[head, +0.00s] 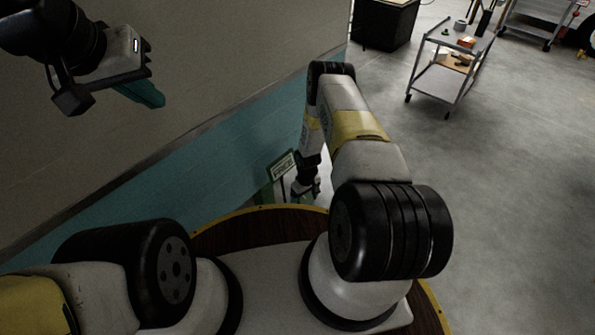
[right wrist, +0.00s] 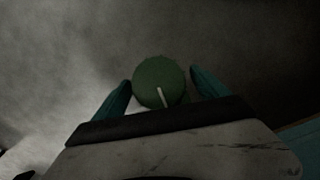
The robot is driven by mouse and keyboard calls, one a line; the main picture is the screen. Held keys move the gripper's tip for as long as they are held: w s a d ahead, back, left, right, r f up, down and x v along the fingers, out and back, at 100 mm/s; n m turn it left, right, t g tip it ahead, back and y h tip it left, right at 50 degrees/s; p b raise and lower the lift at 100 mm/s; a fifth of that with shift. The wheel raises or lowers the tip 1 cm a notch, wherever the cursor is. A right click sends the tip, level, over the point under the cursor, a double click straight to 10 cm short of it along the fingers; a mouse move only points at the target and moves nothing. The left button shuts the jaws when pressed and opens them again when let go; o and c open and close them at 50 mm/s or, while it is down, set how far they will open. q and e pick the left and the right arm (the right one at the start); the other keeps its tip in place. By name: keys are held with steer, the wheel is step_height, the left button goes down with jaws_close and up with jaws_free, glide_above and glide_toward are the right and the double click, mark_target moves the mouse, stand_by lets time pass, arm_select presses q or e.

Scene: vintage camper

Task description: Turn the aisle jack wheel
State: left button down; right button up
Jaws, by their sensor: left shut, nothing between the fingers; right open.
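The jack wheel (right wrist: 160,74) is a round green disc with a white line mark. In the right wrist view it shows between the two teal fingers of my open right gripper (right wrist: 160,84), one finger on each side. I cannot tell whether the fingers touch its rim. In the head view my right arm reaches down to a green stand with a pale label (head: 283,166) beside the wall; the wheel is not clearly visible there. My left gripper (head: 150,96) is shut and empty, raised at the upper left, away from the stand.
A grey wall with a teal lower band (head: 220,150) runs along the left, close to my right wrist. A grey cart (head: 440,80) with tools stands at the upper right. A dark cabinet (head: 385,22) stands at the back. The concrete floor on the right is clear.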

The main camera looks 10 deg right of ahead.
steer(key=c, duration=1.3)
steer(key=shift+c, duration=0.2)
steer(key=shift+d, duration=0.1)
steer(key=m+y, duration=0.1)
steer(key=m, duration=0.2)
steer(key=shift+d+m+g+y, duration=0.15)
steer(key=shift+m+g+y, duration=0.15)
steer(key=shift+g+y, duration=0.1)
steer(key=shift+m+y, duration=0.9)
steer(key=shift+m, duration=0.8)
steer(key=shift+d, duration=0.1)
